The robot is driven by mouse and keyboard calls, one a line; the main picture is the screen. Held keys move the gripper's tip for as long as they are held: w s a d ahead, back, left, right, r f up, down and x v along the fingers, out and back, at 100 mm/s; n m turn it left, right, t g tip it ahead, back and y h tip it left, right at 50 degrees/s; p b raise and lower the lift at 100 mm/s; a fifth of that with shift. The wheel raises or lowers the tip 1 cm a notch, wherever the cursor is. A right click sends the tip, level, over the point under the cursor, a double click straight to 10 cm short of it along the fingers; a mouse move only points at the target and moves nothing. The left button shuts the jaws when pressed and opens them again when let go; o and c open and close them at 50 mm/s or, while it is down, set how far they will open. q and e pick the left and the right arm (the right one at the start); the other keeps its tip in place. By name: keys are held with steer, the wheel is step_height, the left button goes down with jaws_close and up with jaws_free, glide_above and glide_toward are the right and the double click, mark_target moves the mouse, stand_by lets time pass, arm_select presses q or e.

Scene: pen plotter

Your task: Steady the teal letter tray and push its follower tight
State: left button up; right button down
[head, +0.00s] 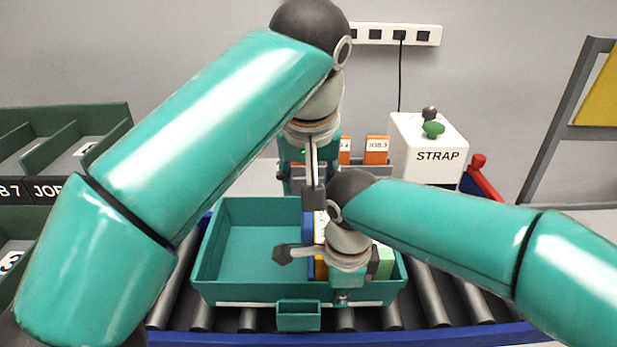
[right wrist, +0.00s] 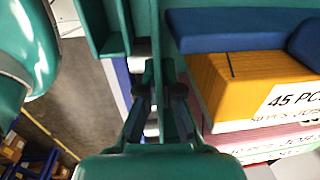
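The teal letter tray (head: 240,250) sits on a roller conveyor, its left part empty. Its blue follower (head: 308,232) stands near the middle, partly hidden by my right wrist; it also shows in the right wrist view (right wrist: 225,30). Right of it are packs, including an orange one with a white label (right wrist: 250,80) and a green one (head: 386,262). My right gripper (right wrist: 155,85) straddles the tray's front wall right of the front pocket (head: 299,316) and appears shut on it. My left gripper (head: 310,178) is near the tray's far side above the follower; its wrist hides the fingers.
Conveyor rollers (head: 430,295) are free to the right. A blue rail (head: 440,336) runs along the front. A white STRAP machine (head: 428,140) stands at the back right, beside orange JOB 3 boxes (head: 376,150). Dark green sorting bins (head: 65,140) stand at the left.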

stand_by(0.4)
steer(key=c, duration=1.2)
jaws_free()
steer(key=shift+c, duration=0.2)
step_height(320, 180, up, 8)
steer(key=shift+s, duration=0.35)
steer(key=shift+a, duration=0.15)
